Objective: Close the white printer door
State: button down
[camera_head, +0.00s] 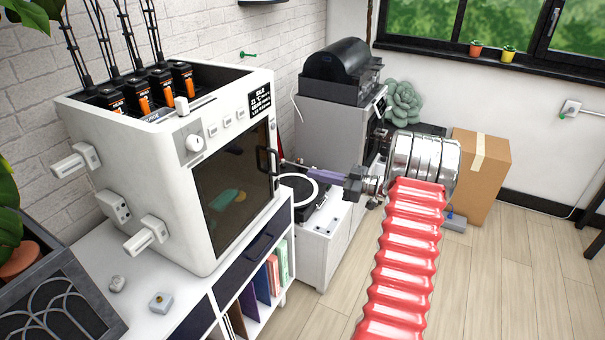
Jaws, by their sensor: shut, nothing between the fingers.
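The white printer (150,180) stands on a white cabinet at the left. Its door (232,180) has a dark glass pane and faces right toward the room. The door looks flush or nearly flush with the printer's front; I cannot tell whether a small gap remains. A dark handle (267,162) sits at the door's right edge. My gripper (286,162) is shut and empty, pointing left, with its tips just right of the handle. I cannot tell whether they touch it.
A record player (305,196) lies below and behind my gripper. A grey machine with a black top (340,72) stands at the back. A cardboard box (481,172) is on the floor at right. Small parts (160,302) lie on the white cabinet top.

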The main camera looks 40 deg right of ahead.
jog(key=shift+v, duration=2.55)
jog(key=shift+w+d, duration=0.1)
jog(key=shift+d, duration=0.1)
jog(key=shift+m, duration=0.3)
